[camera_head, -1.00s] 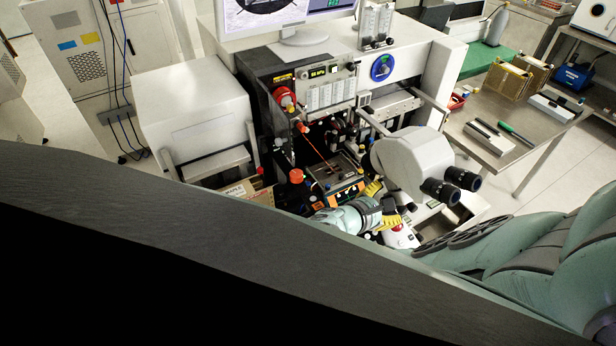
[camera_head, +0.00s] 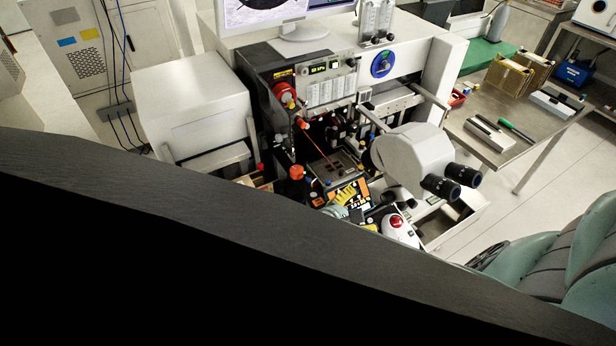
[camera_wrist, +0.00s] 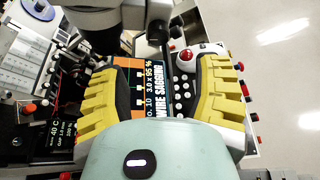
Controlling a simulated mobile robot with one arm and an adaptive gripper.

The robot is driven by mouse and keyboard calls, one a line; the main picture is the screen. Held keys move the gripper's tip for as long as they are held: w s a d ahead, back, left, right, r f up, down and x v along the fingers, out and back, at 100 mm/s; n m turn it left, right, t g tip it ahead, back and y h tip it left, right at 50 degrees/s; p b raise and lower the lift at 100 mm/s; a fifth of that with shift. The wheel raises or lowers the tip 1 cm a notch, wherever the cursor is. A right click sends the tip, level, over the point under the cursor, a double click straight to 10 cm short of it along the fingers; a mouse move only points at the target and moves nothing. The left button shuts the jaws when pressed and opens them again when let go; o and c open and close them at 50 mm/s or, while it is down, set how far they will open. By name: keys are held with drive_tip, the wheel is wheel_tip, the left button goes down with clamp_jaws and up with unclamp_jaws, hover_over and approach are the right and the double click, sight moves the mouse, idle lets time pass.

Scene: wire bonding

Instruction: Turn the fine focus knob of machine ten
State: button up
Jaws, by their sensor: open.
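The bonding machine (camera_head: 310,62) has a white microscope head (camera_head: 410,155) with black eyepieces (camera_head: 453,182) on its right front. In the wrist view, a screen (camera_wrist: 158,100) reads "NO. 10" and "WIRE SAGGING". My gripper (camera_head: 350,196) is low at the machine's front, left of and below the microscope head. In the wrist view my gripper (camera_wrist: 160,78) has its yellow pads spread wide, with nothing held between them. A dark round part (camera_wrist: 158,35) on the microscope shows beyond the pads; I cannot tell whether it is the fine focus knob.
A white unit with a red ball (camera_head: 398,222) sits right of my gripper. A red-topped knob (camera_head: 297,172) stands to its left. A metal side table (camera_head: 480,135) with trays is at the right, with open floor before it.

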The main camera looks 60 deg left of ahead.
sight(384, 201)
drive_tip(key=shift+v, duration=1.2)
drive_tip(key=w+f+m+b, duration=0.1)
drive_tip(key=w, duration=0.2)
drive_tip(key=w+f+m+y+b, duration=0.1)
drive_tip(key=w, duration=0.2)
drive_tip(key=w+f+m+b, duration=0.1)
drive_tip(key=w, duration=0.2)
drive_tip(key=shift+w+a+t+y, duration=0.15)
drive_tip(key=shift+a+t+y, duration=0.05)
drive_tip(key=shift+t+y, duration=0.2)
drive_tip(key=shift+x, duration=1.35)
drive_tip(key=shift+f, duration=0.15)
